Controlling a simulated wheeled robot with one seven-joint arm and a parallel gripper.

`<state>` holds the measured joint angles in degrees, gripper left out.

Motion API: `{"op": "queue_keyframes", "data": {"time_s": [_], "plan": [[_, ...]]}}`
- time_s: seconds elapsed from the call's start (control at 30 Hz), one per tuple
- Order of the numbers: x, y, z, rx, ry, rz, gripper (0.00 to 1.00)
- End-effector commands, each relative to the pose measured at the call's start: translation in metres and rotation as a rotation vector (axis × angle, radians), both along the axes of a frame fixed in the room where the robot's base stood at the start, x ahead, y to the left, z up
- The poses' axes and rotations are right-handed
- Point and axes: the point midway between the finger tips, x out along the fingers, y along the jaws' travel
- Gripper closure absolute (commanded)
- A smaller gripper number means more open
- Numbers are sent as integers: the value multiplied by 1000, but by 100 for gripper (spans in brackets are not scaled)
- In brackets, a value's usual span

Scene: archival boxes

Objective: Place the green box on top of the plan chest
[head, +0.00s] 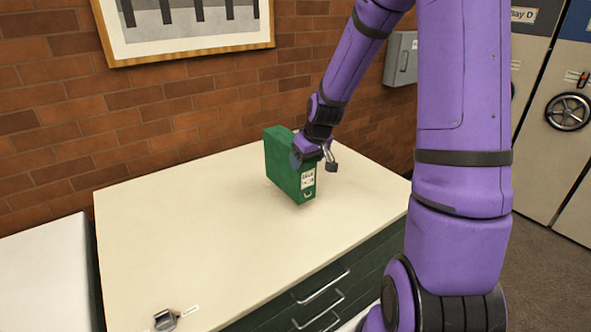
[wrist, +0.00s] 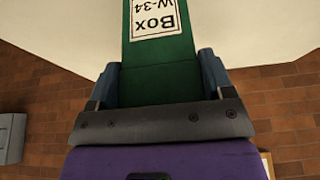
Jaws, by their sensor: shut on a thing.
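The green box (head: 285,165) is upright at the back middle of the plan chest's pale top (head: 190,220), with a white label on its narrow side. I cannot tell if its base touches the top or hangs just above it. My gripper (head: 308,150) is at the box's upper part, shut on it. In the wrist view the green box (wrist: 158,82) is between the two fingers of my gripper (wrist: 158,80), and its label reads "Box W-34". The plan chest has dark green drawers with metal handles below the top.
A small metal object (head: 165,320) is at the front left of the chest top. A brick wall (head: 170,110) with a framed picture (head: 185,25) stands behind. A white surface (head: 45,275) is at the left. Grey shelving with a handwheel (head: 568,111) is at the right. Most of the chest top is clear.

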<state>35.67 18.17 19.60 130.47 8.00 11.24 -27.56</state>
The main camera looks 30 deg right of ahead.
Motion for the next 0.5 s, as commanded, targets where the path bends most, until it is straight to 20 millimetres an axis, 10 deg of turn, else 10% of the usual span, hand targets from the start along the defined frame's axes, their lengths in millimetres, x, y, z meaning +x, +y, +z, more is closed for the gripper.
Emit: {"op": "queue_keyframes", "data": {"time_s": [0.5], "plan": [[18,23,-2,-1,-3,1,93]]}}
